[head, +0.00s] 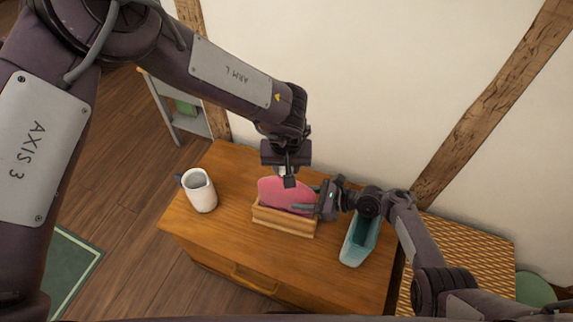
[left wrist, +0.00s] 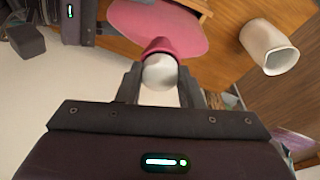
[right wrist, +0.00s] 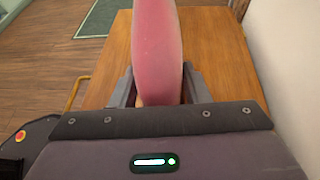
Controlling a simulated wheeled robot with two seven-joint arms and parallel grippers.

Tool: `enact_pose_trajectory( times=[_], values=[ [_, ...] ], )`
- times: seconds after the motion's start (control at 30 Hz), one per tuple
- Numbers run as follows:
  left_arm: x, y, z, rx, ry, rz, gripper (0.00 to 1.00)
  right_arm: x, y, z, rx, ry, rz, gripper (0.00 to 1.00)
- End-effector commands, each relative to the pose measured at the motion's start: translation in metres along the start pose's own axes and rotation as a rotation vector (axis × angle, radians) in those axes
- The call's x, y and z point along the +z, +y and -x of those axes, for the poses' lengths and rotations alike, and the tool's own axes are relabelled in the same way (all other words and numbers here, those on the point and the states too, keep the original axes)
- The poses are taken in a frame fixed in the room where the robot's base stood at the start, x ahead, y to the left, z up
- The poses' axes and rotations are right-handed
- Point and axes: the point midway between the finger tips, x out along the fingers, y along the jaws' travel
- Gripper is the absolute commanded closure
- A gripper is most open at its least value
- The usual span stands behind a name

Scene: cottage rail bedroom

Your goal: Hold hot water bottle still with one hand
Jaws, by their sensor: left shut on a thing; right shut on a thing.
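The pink hot water bottle (head: 284,194) sits in a low wooden holder (head: 284,221) on the wooden cabinet top. My left gripper (head: 288,176) reaches down from above and is shut on the bottle's neck end, where a whitish round cap (left wrist: 160,72) shows between the fingers in the left wrist view. My right gripper (head: 306,198) comes in from the right and is shut on the side of the bottle's body. In the right wrist view the pink body (right wrist: 157,50) stands between its two fingers. The bottle's lower part is hidden by the holder.
A white mug (head: 201,192) stands on the left of the cabinet top (head: 215,238). A teal open container (head: 355,246) stands right of the holder, close to my right arm. The wall is just behind. The front left of the top is clear.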

Motion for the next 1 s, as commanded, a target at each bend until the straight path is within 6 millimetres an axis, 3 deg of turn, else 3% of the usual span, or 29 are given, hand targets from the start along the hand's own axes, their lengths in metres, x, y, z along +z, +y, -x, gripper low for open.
enact_pose_trajectory(
  times=[0.2, 0.47, 0.8, 1.0],
  values=[
    [-0.001, -0.001, 0.000, -0.001, 0.000, 0.003, 0.45, 0.001, 0.000, -0.001, -0.001, -0.002, 0.001, 1.00],
    [-0.001, 0.000, 0.002, -0.001, 0.001, 0.004, 0.45, 0.001, 0.000, -0.001, -0.001, -0.003, 0.000, 1.00],
    [-0.009, 0.000, 0.041, 0.000, 0.001, 0.003, 0.45, 0.001, 0.000, -0.001, -0.001, -0.004, 0.000, 1.00],
    [-0.009, 0.000, 0.044, -0.001, 0.000, 0.003, 0.45, 0.001, 0.000, -0.001, -0.001, -0.004, -0.001, 1.00]
  ],
)
